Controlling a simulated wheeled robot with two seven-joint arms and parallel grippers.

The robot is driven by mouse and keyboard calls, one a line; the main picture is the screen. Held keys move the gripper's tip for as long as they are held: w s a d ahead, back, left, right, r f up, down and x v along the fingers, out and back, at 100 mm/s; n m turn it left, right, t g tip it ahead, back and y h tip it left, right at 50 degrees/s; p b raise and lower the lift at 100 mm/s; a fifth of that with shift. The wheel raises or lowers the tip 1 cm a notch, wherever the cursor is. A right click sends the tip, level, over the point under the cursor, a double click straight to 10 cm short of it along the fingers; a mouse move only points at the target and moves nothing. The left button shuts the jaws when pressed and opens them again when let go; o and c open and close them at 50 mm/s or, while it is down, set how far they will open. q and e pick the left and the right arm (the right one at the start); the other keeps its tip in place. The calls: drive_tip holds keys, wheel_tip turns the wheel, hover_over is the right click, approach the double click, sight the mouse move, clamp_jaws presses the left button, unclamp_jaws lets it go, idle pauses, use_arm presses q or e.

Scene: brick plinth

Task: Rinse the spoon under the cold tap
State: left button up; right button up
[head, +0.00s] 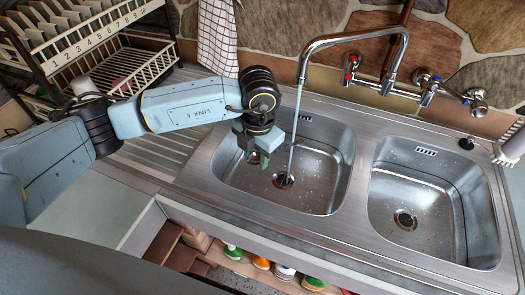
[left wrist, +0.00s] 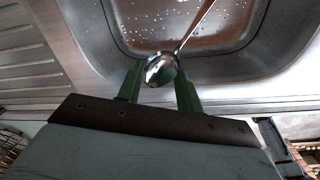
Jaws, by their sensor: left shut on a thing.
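My left gripper (head: 258,158) hangs over the left basin of the steel sink, fingers down. In the left wrist view its green fingers (left wrist: 160,88) are shut on the spoon (left wrist: 161,70) around its shiny bowl. The spoon's handle points away to the upper right, over the basin. I cannot make out the spoon in the head view. The tap (head: 352,32) has a high curved spout over the left basin, with red and blue marks on its wall fittings. A thin stream of water (head: 293,140) falls from it towards the drain, just right of my left gripper.
The left basin (head: 330,160) has drops on its floor. A dish rack (head: 90,45) stands at the back left, a checked towel (head: 217,35) hangs behind. A white bristled object (head: 512,145) is at the right edge. Bottles (head: 262,263) stand below the counter.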

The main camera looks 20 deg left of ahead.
use_arm(q)
drive_tip(key=shift+s+r+p, duration=0.1)
drive_tip(key=shift+s+p, duration=0.25)
drive_tip(key=shift+s, duration=0.8)
drive_tip(key=shift+s+d+p, duration=0.15)
drive_tip(key=shift+s+p, duration=0.5)
drive_tip(key=shift+s, duration=2)
drive_tip(key=s+r+p, duration=0.3)
drive_tip(key=s, duration=0.2)
drive_tip(key=shift+d+r, duration=0.15)
drive_tip(key=shift+r, duration=0.25)
